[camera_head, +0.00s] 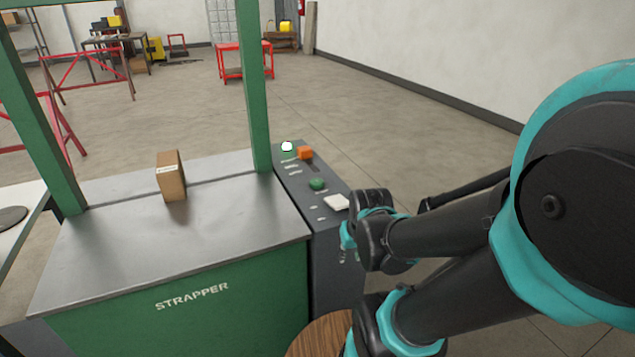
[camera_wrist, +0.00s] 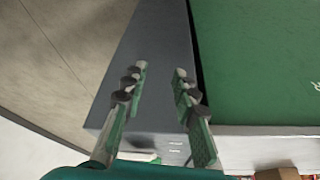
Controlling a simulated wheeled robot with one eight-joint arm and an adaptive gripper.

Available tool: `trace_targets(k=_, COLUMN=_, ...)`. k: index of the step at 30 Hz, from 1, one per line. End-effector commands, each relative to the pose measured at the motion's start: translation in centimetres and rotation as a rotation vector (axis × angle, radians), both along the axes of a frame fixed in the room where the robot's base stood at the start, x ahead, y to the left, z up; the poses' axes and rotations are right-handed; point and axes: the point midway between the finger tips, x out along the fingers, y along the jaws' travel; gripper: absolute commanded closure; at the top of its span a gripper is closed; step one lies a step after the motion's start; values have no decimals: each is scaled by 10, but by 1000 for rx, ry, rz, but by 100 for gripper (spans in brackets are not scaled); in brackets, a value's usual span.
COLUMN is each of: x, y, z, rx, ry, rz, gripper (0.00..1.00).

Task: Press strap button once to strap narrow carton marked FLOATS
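A narrow brown carton (camera_head: 171,176) stands upright on the metal top of the green strapper (camera_head: 190,290). It has a white label whose print is too small to read. In the head view my wrist is by the panel's front right, and my fingertips are not clear.
The strapper's green frame posts (camera_head: 255,90) rise left and right of the metal top. A round wooden top (camera_head: 320,337) is low in front of the panel. A red table (camera_head: 243,60) stands far back. The floor right of the panel is clear.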

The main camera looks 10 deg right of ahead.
Motion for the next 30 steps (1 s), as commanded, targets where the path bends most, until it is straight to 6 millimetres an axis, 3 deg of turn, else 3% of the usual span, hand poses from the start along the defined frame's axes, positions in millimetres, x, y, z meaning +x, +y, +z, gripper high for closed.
trace_targets(k=1, x=0, y=0, z=0, rx=0, ry=0, rz=0, gripper=81)
trace_targets(k=6, x=0, y=0, z=0, rx=0, ry=0, rz=0, gripper=100)
trace_targets(k=30, x=0, y=0, z=0, rx=0, ry=0, rz=0, gripper=100)
